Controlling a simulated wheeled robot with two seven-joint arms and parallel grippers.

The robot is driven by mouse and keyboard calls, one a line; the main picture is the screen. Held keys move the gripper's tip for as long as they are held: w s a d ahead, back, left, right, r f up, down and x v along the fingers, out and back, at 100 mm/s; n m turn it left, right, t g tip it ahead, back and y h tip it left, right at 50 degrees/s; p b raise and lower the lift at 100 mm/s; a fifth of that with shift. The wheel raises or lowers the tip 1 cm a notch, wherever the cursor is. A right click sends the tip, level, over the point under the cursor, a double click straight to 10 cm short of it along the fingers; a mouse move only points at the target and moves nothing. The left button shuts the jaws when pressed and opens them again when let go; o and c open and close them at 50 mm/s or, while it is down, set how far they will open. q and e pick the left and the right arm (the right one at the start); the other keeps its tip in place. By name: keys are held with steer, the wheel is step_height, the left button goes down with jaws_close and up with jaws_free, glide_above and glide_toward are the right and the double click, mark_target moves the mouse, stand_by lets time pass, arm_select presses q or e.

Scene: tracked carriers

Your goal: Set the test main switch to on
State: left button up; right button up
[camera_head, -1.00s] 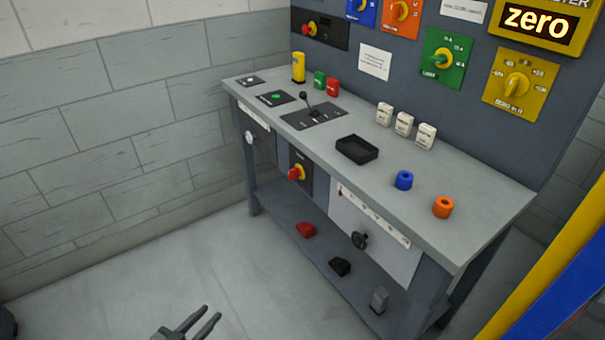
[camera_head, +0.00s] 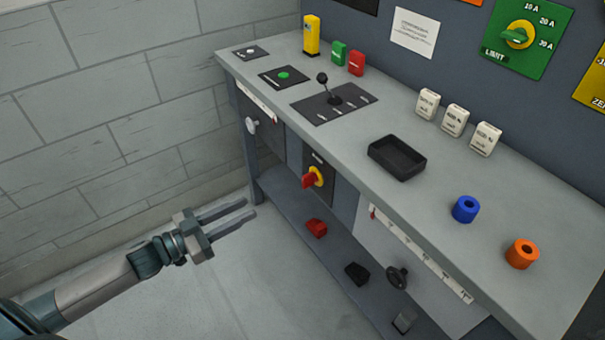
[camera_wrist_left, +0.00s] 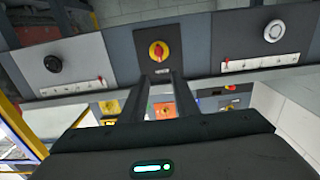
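A rotary switch with a red handle on a yellow disc (camera_head: 315,178) sits on a dark panel in the bench front, below the worktop. It also shows in the left wrist view (camera_wrist_left: 158,51), just beyond the fingertips, its red handle upright in that picture. Its label is too small to read. My left gripper (camera_head: 250,208) is open and empty, left of the switch and apart from it, with its fingers pointing toward the bench. In the left wrist view the two fingers (camera_wrist_left: 161,78) stand apart below the switch. My right gripper is not in view.
The bench worktop (camera_head: 420,210) overhangs the switch panel. A white knob (camera_head: 252,126) is left of the switch and a black handwheel (camera_head: 397,277) is right. A red object (camera_head: 316,228) and a black one (camera_head: 357,273) lie on the lower shelf. Floor in front is clear.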

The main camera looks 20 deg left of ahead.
mark_target(303, 181)
arm_select(q)
steer(key=shift+s+r, duration=0.1)
steer(key=shift+s, duration=0.05)
steer(key=shift+d, duration=0.1)
